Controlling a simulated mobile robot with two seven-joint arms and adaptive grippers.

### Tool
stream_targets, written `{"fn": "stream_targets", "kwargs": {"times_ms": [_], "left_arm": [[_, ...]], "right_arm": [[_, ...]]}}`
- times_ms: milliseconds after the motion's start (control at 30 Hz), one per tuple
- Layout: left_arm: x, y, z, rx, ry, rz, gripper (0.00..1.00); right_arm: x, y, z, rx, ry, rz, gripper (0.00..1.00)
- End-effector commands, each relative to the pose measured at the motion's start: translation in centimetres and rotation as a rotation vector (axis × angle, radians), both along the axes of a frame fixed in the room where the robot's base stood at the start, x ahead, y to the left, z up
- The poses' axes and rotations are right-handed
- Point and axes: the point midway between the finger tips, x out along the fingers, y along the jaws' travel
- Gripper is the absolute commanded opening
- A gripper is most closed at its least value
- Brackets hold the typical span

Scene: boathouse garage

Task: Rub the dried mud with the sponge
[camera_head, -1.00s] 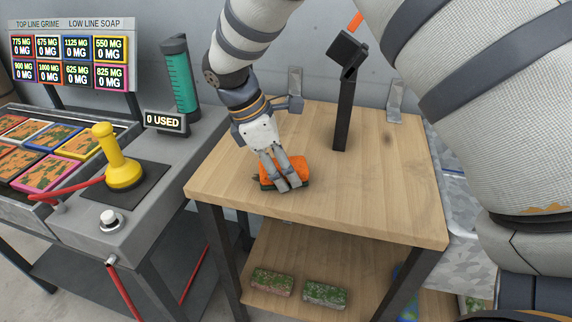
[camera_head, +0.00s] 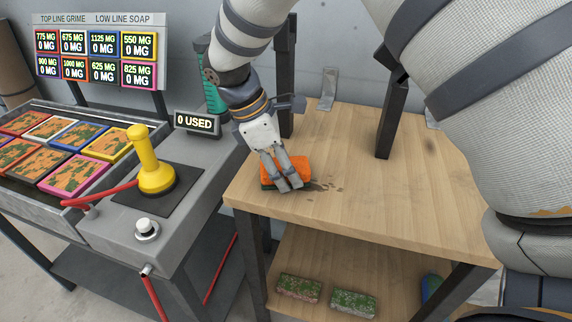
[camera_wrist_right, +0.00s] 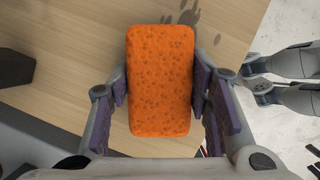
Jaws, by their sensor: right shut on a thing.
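My right gripper (camera_head: 284,182) is shut on the sponge (camera_head: 296,165), which is orange on top with a dark green underside. The sponge is low at the table's surface; I cannot tell whether it touches. In the right wrist view the sponge (camera_wrist_right: 160,75) sits between the two fingers. The dried mud (camera_head: 328,186) is a few dark brown spots on the wooden table (camera_head: 400,205), just right of the sponge. The mud also shows past the sponge's far end in the right wrist view (camera_wrist_right: 188,18). What seems my left gripper (camera_wrist_right: 262,82) shows beyond the table edge; its opening is unclear.
A grey console (camera_head: 200,165) with a yellow-handled lever (camera_head: 150,165) and colour-framed grimy panels (camera_head: 75,175) stands left, close to the table. A dark post (camera_head: 390,120) rises from the table. Two mossy sponges or blocks (camera_head: 352,302) lie on the lower shelf. The table's right side is clear.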

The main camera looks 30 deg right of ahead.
Motion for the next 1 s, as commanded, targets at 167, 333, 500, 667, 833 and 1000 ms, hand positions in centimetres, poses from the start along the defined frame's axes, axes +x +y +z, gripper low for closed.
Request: {"fn": "stream_targets", "kwargs": {"times_ms": [167, 333, 500, 667, 833, 1000], "left_arm": [[0.0, 0.0, 0.0, 0.000, 0.000, 0.000, 0.65], [0.0, 0.0, 0.0, 0.000, 0.000, 0.000, 0.65], [0.0, 0.0, 0.0, 0.000, 0.000, 0.000, 0.65], [0.0, 0.0, 0.0, 0.000, 0.000, 0.000, 0.65], [0.0, 0.0, 0.0, 0.000, 0.000, 0.000, 0.65], [0.0, 0.0, 0.0, 0.000, 0.000, 0.000, 0.65]], "right_arm": [[-0.1, 0.1, 2.4, 0.002, -0.005, -0.002, 0.19], [-0.5, 0.1, 3.7, 0.001, -0.002, -0.004, 0.19], [-0.8, 0.1, 5.3, 0.001, -0.002, -0.005, 0.19], [-1.0, 0.1, 6.7, 0.001, -0.002, -0.006, 0.19], [-1.3, 0.1, 7.9, 0.001, -0.002, -0.008, 0.19], [-1.4, 0.1, 8.2, 0.001, 0.000, -0.008, 0.19]]}}
